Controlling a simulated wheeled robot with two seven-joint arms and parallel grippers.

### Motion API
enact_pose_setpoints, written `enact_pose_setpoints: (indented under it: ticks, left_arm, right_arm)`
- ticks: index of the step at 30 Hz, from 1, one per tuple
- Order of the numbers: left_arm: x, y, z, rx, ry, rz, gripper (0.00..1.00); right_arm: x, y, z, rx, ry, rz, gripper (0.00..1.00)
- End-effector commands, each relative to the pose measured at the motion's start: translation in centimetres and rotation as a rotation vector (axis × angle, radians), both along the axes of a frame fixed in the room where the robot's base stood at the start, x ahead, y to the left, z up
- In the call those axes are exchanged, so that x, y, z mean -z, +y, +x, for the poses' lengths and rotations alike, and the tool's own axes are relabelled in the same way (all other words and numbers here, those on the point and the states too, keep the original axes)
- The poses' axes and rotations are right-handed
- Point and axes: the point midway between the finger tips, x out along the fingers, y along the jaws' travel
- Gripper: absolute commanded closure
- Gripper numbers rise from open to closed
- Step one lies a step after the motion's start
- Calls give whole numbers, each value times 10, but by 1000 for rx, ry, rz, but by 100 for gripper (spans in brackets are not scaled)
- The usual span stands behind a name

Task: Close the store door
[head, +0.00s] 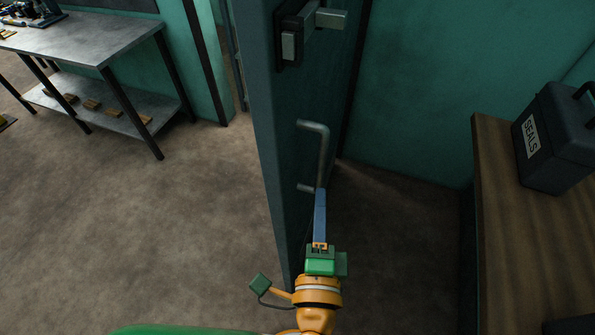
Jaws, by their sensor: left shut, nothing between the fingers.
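The store door (274,120) is a dark teal panel standing open, seen nearly edge-on in the middle of the head view. A metal pull handle (326,150) is on its right-hand face. A lever handle with a dark lock plate (289,45) sits above it. My left gripper (320,195) is shut and empty, with its blue fingers pointing up the picture. Its tips overlap the lower end of the pull handle; I cannot tell whether they touch it. My right gripper is not in view.
A wooden-topped bench (510,235) with a black SEALS case (555,140) stands at the right. A grey metal table (90,38) with a lower shelf stands at the upper left. The floor (150,230) left of the door is clear.

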Motion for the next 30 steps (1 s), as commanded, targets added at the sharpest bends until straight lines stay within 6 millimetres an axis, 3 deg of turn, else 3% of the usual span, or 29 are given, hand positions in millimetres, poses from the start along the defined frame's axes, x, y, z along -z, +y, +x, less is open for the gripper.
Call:
enact_pose_setpoints:
  ticks: [7,15,30]
  left_arm:
    - [-1,-1,54,-1,-3,1,100]
    - [0,33,63,2,3,3,100]
    - [1,39,65,5,2,2,100]
  right_arm:
    - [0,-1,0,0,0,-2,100]
    - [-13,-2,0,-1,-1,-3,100]
    - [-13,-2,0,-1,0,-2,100]
